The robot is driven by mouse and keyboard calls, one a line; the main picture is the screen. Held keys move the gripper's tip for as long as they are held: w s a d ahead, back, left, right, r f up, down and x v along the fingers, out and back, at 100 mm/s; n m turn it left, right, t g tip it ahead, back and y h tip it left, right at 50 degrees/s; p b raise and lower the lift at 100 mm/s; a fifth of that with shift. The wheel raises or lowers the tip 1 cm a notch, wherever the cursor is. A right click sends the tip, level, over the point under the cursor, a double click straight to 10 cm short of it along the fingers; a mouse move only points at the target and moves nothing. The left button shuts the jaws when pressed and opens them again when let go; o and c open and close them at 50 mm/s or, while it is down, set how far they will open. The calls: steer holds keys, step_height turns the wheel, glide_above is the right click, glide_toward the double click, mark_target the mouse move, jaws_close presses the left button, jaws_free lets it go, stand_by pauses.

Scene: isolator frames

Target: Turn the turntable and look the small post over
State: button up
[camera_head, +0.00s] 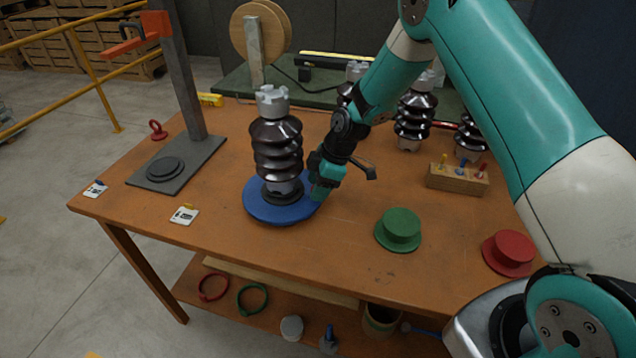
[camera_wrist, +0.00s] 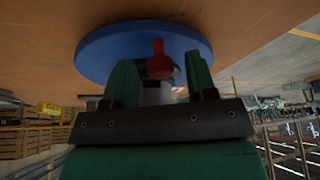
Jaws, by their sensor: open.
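The blue round turntable (camera_head: 252,207) lies on the orange-brown table. A dark brown ribbed post (camera_head: 277,150) with a grey metal cap stands upright on it. My gripper (camera_head: 317,192) is low at the turntable's right edge, beside the post's foot. In the wrist view, the blue disc (camera_wrist: 105,50) fills the upper middle. A red knob (camera_wrist: 158,62) shows between the two spread fingers of my gripper (camera_wrist: 160,75); I cannot tell whether they touch it. The knob is hidden in the head view. A pale grey part shows behind it.
A green flanged disc (camera_head: 400,228) and a red one (camera_head: 510,252) lie to the right. A wooden block with coloured pegs (camera_head: 457,180) and several more ribbed posts (camera_head: 414,115) stand behind. A grey stand (camera_head: 178,160) with an upright column is at left.

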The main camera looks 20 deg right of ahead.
steer(key=shift+c, duration=0.3)
jaws_close()
